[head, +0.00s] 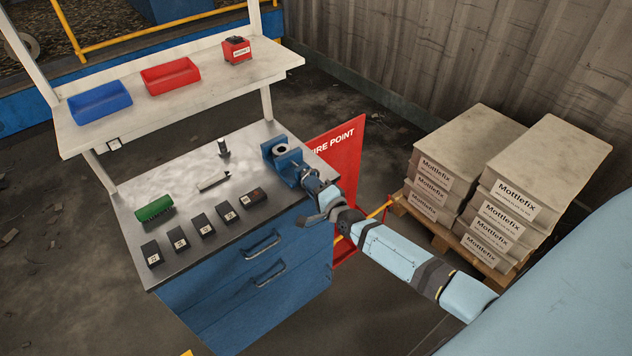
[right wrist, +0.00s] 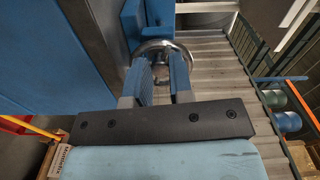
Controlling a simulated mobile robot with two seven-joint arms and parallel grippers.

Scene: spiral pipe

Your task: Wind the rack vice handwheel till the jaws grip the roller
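The blue rack vice (head: 284,163) is at the right end of the steel bench top. A grey ring-shaped piece, apparently the roller (head: 281,150), stands between its jaws. I cannot tell whether the jaws touch it. The chrome handwheel (right wrist: 150,46) shows in the right wrist view, at the end of the blue vice body. My right gripper (right wrist: 162,75) is at the handwheel, its two blue fingers apart with a gap between them. The fingertips overlap the wheel rim; contact is unclear. In the head view my right gripper (head: 312,184) hides most of the wheel. My left gripper is out of view.
The shelf above holds blue (head: 100,101) and red (head: 171,76) bins. A red fire point panel (head: 339,150) stands beside the vice.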

